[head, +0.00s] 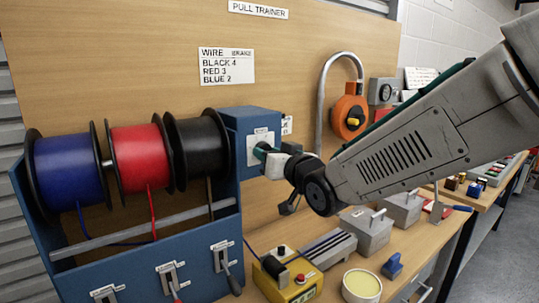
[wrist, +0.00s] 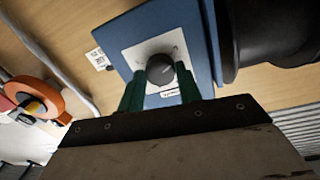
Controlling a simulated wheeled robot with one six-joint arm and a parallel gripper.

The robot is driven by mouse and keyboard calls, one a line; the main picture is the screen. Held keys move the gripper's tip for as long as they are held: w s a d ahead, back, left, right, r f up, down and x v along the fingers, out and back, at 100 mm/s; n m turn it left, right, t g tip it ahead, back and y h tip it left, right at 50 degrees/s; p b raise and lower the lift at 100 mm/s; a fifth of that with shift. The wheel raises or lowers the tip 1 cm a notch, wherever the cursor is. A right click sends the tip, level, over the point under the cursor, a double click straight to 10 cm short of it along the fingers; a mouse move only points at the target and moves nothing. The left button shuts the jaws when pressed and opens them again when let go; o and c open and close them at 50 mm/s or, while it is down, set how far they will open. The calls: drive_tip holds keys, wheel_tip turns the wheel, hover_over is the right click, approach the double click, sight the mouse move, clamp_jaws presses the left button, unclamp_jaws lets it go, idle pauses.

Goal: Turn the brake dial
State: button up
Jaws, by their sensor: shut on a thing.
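The brake dial (wrist: 160,70) is a dark round knob on a white plate (wrist: 141,51) on the face of a blue box. In the head view the blue box (head: 245,125) stands right of the wire spools, and my gripper hides the dial there. My gripper (wrist: 161,88) has two green fingers, one on each side of the dial, shut on it. In the head view my gripper (head: 264,153) reaches the plate from the right. A sign (head: 227,66) on the board reads WIRE, BRAKE, BLACK 4, RED 3, BLUE 2.
Blue (head: 68,172), red (head: 140,152) and black (head: 197,148) spools sit left of the box. An orange device (head: 348,112) with a grey pipe is behind my arm. A yellow box (head: 287,280), grey blocks (head: 362,230) and a round tub (head: 361,285) are on the bench below.

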drive_tip(key=shift+r+m+g+y, duration=0.1)
drive_tip(key=shift+m+g+y, duration=0.2)
drive_tip(key=shift+m, duration=3.85)
drive_tip(key=shift+r+m+g+y, duration=0.15)
drive_tip(key=shift+m+g, duration=0.25)
drive_tip(key=shift+m, duration=3.75)
drive_tip(key=shift+d+f, duration=0.1)
drive_tip(key=o, duration=1)
drive_tip(key=v, duration=0.7)
drive_tip(key=shift+s+d, duration=0.2)
drive_tip(key=shift+s, duration=0.1)
